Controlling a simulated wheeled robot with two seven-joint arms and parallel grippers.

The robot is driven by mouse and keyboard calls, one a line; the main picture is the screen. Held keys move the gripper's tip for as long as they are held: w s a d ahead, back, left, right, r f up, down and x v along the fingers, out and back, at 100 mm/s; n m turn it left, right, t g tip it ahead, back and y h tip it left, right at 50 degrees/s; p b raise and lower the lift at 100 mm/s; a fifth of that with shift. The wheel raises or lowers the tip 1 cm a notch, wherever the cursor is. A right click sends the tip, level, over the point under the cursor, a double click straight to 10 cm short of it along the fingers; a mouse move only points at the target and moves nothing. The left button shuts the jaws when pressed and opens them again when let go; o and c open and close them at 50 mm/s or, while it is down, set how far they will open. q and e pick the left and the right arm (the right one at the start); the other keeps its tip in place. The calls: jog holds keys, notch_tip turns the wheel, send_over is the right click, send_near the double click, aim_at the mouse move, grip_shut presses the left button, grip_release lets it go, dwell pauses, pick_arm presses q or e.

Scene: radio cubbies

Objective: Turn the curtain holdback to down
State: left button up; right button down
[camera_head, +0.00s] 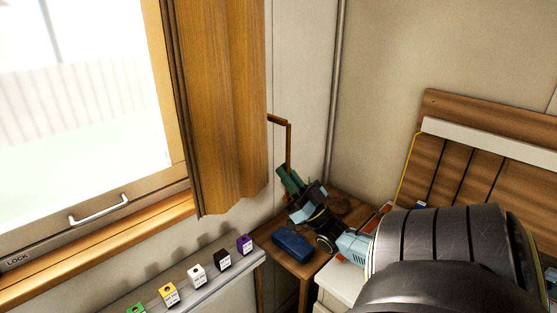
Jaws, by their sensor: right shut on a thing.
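The curtain holdback (290,142) is a thin brown bent bar beside the right edge of the orange-brown curtain (215,100). Its upper part runs from behind the curtain to a corner, and its long part hangs down from there to my right gripper. My right gripper (283,174), with green fingers, comes in from the lower right and is shut on the lower end of the holdback. The fingers hide that end. My left gripper is not in view.
A window with a white handle (98,209) is at left. Several coloured blocks stand on a grey ledge (190,284) below the curtain. A blue case (292,245) lies on a small wooden table under my gripper. A slatted wooden panel (490,165) is at right.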

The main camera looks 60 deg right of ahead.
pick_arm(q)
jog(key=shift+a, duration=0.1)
pick_arm(e)
jog(key=shift+d, duration=0.1)
jog(key=c, duration=1.5)
grip_release()
jog(key=shift+s, duration=0.15)
jog(key=shift+c, duration=0.2)
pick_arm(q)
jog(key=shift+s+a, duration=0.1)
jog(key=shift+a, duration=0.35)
pick_arm(e)
jog(key=shift+o, duration=0.2)
pick_arm(q)
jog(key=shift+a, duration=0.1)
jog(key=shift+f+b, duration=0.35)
jog(key=shift+b, duration=0.05)
pick_arm(e)
jog(key=v, duration=0.7)
jog(key=shift+f, duration=0.15)
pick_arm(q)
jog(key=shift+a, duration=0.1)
pick_arm(e)
jog(key=shift+s, duration=0.15)
